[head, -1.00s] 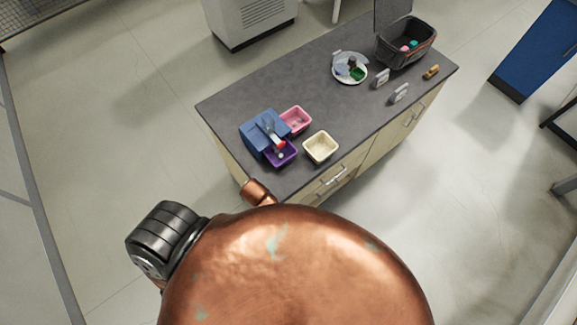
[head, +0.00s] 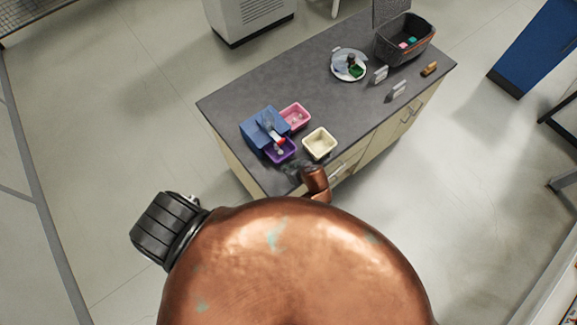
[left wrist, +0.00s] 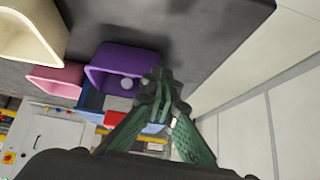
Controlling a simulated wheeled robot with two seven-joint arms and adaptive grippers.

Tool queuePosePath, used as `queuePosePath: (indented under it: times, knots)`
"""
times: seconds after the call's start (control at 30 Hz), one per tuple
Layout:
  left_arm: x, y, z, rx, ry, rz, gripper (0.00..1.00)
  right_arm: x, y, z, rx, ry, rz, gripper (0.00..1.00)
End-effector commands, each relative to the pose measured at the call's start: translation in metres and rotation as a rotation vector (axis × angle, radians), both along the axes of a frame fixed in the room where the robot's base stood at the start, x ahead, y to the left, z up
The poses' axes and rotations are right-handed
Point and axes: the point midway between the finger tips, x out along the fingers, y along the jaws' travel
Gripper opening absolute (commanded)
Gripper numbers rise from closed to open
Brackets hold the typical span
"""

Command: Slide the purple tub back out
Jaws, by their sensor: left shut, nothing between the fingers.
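The purple tub (head: 281,150) stands at the front of the blue housing (head: 261,125) on the counter, with a small pale round thing inside. In the left wrist view the purple tub (left wrist: 120,57) shows with its open side, the pale thing (left wrist: 126,83) in it. My left gripper (head: 296,168) is just in front of the tub, at the counter's near edge. In the left wrist view its fingers (left wrist: 158,86) are together and empty, overlapping the tub's edge. I cannot tell whether they touch it. My right gripper is out of view.
A pink tub (head: 295,116) and a cream tub (head: 319,143) stand close to the purple one. A plate (head: 348,65) with small items, grey blocks and a dark basket (head: 404,42) are farther right. The counter's middle (head: 320,98) is clear.

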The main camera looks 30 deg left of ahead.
Motion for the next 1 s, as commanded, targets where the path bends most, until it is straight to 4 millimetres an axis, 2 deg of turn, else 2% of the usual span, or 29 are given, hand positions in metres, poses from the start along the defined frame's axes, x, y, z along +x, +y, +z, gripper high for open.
queuePosePath:
  times: [0.1,0.37,1.0]
  knots:
    - [0.010,-0.004,0.003,0.024,-0.043,0.032,0.00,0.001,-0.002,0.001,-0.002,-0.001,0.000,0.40]
    - [0.013,0.000,0.002,0.028,-0.053,0.039,0.00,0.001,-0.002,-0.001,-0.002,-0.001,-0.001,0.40]
    - [0.026,0.032,-0.005,0.027,-0.052,0.040,0.00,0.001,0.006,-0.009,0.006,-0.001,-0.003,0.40]
